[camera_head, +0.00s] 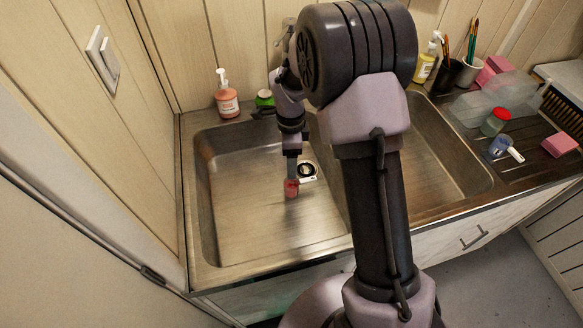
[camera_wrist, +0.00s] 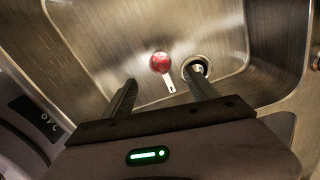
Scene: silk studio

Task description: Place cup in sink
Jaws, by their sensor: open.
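The cup (camera_head: 291,189), small and red, is in the left basin of the metal sink (camera_head: 230,215). In the wrist view the cup (camera_wrist: 160,62) looks round, with a pale handle-like strip pointing down the picture. It lies beyond my fingertips, near the round drain (camera_wrist: 197,68). My gripper (camera_head: 291,172) is over the left basin, just above the cup in the head view. In the wrist view my gripper (camera_wrist: 160,77) is open, its two fingers apart with nothing between them. The exact gap to the cup cannot be told.
An orange soap bottle (camera_head: 227,97) and a green item (camera_head: 264,98) stand behind the left basin. The right basin (camera_head: 445,150) looks empty, partly hidden by my arm. The right counter holds a yellow bottle (camera_head: 425,62), a red-lidded jar (camera_head: 496,121) and a pink sponge (camera_head: 559,145).

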